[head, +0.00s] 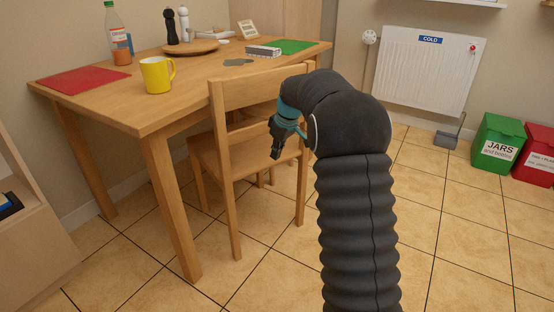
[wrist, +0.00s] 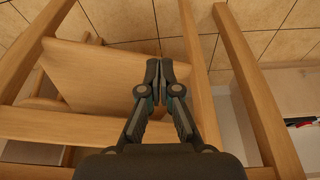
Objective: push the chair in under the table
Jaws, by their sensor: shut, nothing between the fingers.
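The wooden chair (head: 256,92) stands upright at the long near side of the wooden table (head: 110,93). Its backrest faces me, and its seat (head: 245,156) shows below the table's edge, partly hidden by the backrest and my arm. How far the seat reaches under the tabletop I cannot tell. My gripper (head: 277,146) is shut and empty, pointing down at the backrest's right part. In the wrist view my gripper (wrist: 167,72) shows shut fingers over the chair's seat (wrist: 100,78), between wooden bars. Whether it touches the chair I cannot tell.
A yellow mug (head: 156,75), a bottle (head: 119,40) and a red mat (head: 84,80) are on the table. A radiator (head: 428,70) hangs on the back wall. Green (head: 497,145) and red (head: 537,158) bins stand right.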

